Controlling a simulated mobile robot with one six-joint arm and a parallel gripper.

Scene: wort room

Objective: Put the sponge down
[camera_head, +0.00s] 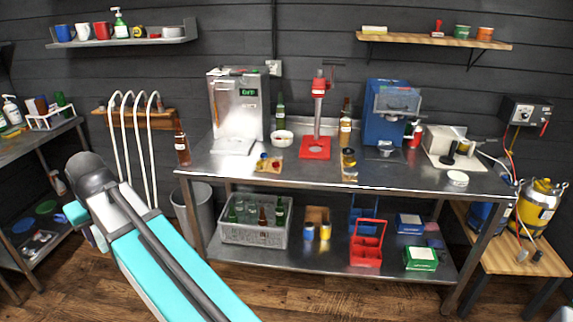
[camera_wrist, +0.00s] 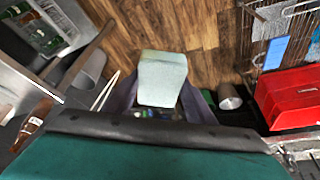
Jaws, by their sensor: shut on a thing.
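The sponge (camera_wrist: 163,72) is a pale green-white block in the middle of the wrist view. My gripper (camera_wrist: 160,100) is shut on it, with a dark purplish finger on each side. Past the sponge in that view there is wooden floor, well below. The sponge does not appear to touch any surface. In the head view my arm reaches up to the left, and I cannot make out the sponge or the fingertips there.
A steel workbench (camera_head: 340,182) with machines and bottles fills the middle. A brown bottle (camera_head: 182,142) stands at its left end. A grey bin (camera_head: 199,203) is beside it. A red container (camera_wrist: 290,98) and a wire rack (camera_wrist: 262,45) are at right in the wrist view.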

